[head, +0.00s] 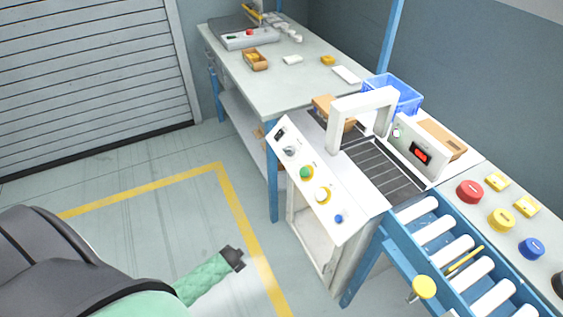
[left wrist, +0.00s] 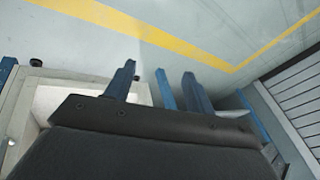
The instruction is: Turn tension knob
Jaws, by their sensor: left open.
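The machine's white sloped control panel (head: 312,185) shows in the head view. It carries a grey knob (head: 290,151) at the top, a green button (head: 306,173), a white control with a yellow ring (head: 323,195) and a small blue knob (head: 339,218) at the bottom. No label is readable, so I cannot tell which is the tension knob. My left gripper (head: 233,257) is over the floor, left of the machine and apart from the panel. In the left wrist view its two fingers (left wrist: 160,71) are spread and empty. My right gripper is out of view.
A white arch (head: 362,98) stands over the machine's slatted top. A roller conveyor (head: 450,245) with a yellow knob (head: 424,287) is at right. A blue bin (head: 398,92) and workbench (head: 275,85) stand behind. The floor inside the yellow line (head: 240,220) is open.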

